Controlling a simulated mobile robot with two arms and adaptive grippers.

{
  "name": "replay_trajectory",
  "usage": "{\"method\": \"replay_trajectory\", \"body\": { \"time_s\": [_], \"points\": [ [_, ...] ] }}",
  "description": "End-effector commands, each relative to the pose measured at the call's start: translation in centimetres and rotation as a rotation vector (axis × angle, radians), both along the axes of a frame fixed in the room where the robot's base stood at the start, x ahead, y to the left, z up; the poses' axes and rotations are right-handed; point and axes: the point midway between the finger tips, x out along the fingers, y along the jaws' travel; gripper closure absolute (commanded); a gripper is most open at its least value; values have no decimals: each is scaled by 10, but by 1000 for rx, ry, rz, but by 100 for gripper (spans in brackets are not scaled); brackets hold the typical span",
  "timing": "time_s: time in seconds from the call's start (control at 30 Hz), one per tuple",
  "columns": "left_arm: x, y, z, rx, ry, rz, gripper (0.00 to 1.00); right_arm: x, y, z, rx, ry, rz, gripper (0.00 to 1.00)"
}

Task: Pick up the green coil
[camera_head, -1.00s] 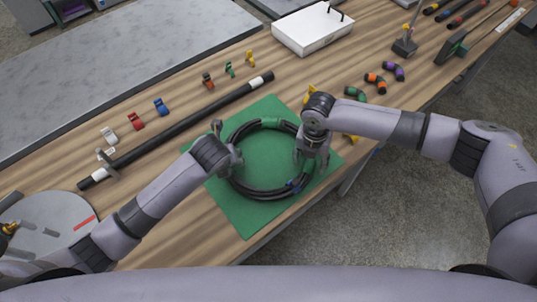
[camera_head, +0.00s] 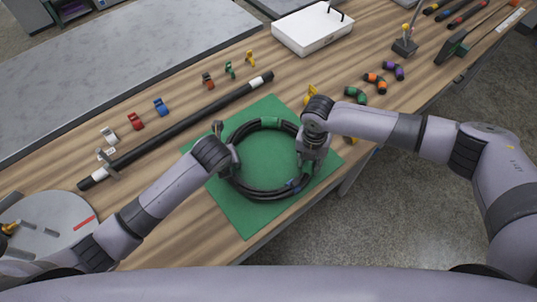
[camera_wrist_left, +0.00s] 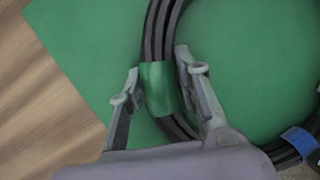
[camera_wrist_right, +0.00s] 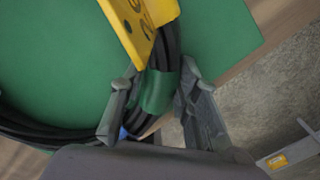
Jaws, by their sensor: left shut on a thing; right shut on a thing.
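The green coil (camera_head: 258,194) is a ring of black hose with green bands, lying over a green mat (camera_head: 243,218). A blue tie (camera_head: 293,183) is at its lower right. My left gripper (camera_head: 232,166) is shut on the coil's left side; in the left wrist view its fingers (camera_wrist_left: 157,65) stand on either side of a green band (camera_wrist_left: 157,88). My right gripper (camera_head: 311,162) is shut on the right side; in the right wrist view its fingers (camera_wrist_right: 156,75) flank another green band (camera_wrist_right: 158,92). The grippers hide parts of the ring.
A yellow marked piece (camera_wrist_right: 140,22) overlaps the coil in the right wrist view. A long black hose (camera_head: 185,122) lies behind the mat, with several coloured clips beyond it. A white box (camera_head: 312,30) stands at the back. Coloured fittings (camera_head: 375,83) lie to the right. The table's front edge is close.

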Motion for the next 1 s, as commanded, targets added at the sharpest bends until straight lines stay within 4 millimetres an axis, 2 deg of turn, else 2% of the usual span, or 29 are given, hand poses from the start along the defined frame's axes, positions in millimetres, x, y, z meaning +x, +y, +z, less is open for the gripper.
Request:
{"method": "replay_trajectory", "body": {
  "time_s": [0.23,0.73,1.0],
  "points": [
    [0,2,0,3,0,3,100,0,-1,0,-2,1,-1,100],
    [0,3,0,4,1,5,100,0,-1,0,-3,0,-2,100],
    [1,3,8,5,-2,6,100,1,-1,8,-2,0,-2,100]
  ]
}}
